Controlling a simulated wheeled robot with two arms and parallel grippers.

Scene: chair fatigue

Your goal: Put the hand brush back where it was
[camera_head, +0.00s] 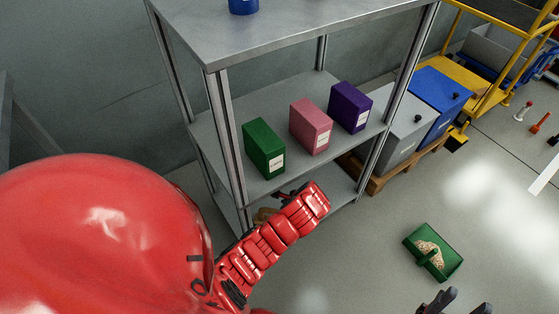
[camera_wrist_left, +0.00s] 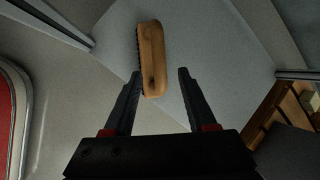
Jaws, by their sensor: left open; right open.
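The hand brush (camera_wrist_left: 152,57) has a wooden back and dark bristles along its left side in the left wrist view. It lies on a grey shelf surface. My left gripper (camera_wrist_left: 160,78) is open, and the brush's near end shows between its fingertips; I cannot tell how far beyond them it lies. In the head view, my red left arm reaches to the shelf's lower level and mostly hides that gripper. A small tan patch of what looks like the brush (camera_head: 264,215) shows beside the arm. My right gripper (camera_head: 456,299) is open and empty above the floor.
The metal shelf unit (camera_head: 290,38) has green (camera_head: 262,150), pink (camera_head: 311,127) and purple (camera_head: 350,107) boxes on its middle level. A green dustpan (camera_head: 453,268) with beige bits lies on the floor. Grey and blue bins stand on a pallet (camera_head: 376,183) beside the shelf.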

